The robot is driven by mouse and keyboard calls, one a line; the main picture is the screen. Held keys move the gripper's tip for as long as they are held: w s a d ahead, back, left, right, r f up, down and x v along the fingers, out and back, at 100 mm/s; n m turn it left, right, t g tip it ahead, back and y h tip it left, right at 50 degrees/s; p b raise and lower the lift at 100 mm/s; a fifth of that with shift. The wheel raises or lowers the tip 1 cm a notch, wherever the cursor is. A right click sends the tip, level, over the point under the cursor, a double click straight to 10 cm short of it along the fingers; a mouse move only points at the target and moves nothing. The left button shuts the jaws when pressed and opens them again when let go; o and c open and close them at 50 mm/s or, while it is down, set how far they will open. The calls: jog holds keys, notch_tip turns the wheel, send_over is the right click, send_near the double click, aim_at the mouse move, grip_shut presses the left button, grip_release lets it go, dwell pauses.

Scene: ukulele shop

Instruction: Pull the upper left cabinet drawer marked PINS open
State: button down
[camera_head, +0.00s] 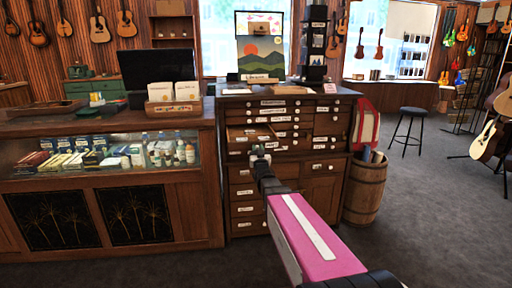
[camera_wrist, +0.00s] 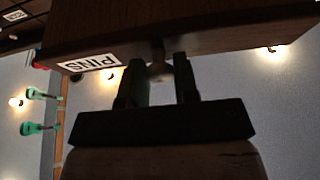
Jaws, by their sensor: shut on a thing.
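The wooden cabinet (camera_head: 330,190) with many small labelled drawers stands in the middle of the head view. Its upper left drawer (camera_head: 250,134) stands out from the cabinet face, and part of its inside shows from above. In the wrist view the drawer front (camera_wrist: 210,25) fills the top, with the PINS label (camera_wrist: 88,63) upside down. My gripper (camera_head: 260,153) is at this drawer's front. In the wrist view my gripper (camera_wrist: 158,80) is shut on the small round knob (camera_wrist: 157,70), one finger on each side. The head view hides the knob behind my gripper.
A glass display counter (camera_head: 110,160) adjoins the cabinet on the left. A wooden barrel (camera_head: 365,190) stands close on the right, with a black stool (camera_head: 410,125) farther back. Carpeted floor (camera_head: 440,220) is clear at the right front.

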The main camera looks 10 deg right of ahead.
jog(key=shift+s, duration=1.9)
jog(key=c, duration=0.9)
grip_release()
jog(key=shift+o, duration=0.2)
jog(key=v, duration=1)
jog(key=shift+s+f, duration=0.3)
